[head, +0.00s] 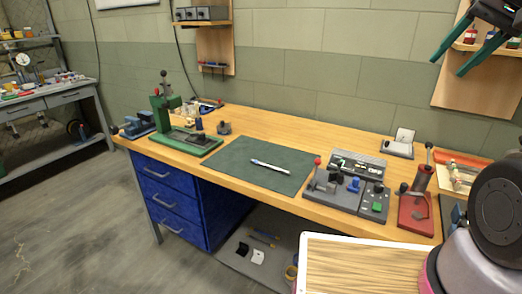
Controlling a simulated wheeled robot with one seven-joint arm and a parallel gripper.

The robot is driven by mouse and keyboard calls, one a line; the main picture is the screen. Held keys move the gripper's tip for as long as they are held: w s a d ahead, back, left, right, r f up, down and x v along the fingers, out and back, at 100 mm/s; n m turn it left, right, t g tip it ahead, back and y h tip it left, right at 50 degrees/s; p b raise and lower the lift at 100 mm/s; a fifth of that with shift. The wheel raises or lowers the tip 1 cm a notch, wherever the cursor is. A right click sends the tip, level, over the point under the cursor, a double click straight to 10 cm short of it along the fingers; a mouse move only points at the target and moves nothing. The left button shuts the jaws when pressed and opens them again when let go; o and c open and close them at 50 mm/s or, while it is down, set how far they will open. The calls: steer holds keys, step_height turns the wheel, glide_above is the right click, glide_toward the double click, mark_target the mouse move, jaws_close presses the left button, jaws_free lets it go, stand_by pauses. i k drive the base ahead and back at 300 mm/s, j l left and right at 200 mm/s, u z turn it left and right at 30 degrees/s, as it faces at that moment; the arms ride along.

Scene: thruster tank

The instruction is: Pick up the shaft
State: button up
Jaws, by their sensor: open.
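A thin, light-coloured rod, which looks like the shaft (270,166), lies on the dark green mat (238,172) in the middle of the workbench. It lies flat and slanted, with a darker part near its left end. My gripper (447,67) is at the upper right of the head view. Its two green fingers are spread apart with nothing between them. It appears well above the bench and far to the right of the rod, not touching anything.
A green press (166,115) stands left of the mat. A grey fixture block (345,188) and a red hand press (416,200) stand to its right. Blue drawers (172,200) are under the bench. The mat around the rod is clear.

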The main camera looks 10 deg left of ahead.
mark_target(284, 171)
steer(key=i+j+z, duration=0.15)
steer(key=j, duration=0.45)
steer(key=i+j+z, duration=0.15)
steer(key=j, duration=0.5)
steer(key=i+j+z, duration=0.15)
steer(key=j, duration=0.5)
steer(key=i+j+z, duration=0.2)
steer(key=j, duration=0.45)
steer(key=k+j+z, duration=0.15)
steer(key=j+z, duration=0.2)
steer(key=k+j+z, duration=0.15)
steer(key=z, duration=0.25)
steer(key=k+j+z, duration=0.35)
steer(key=i+l, duration=0.1)
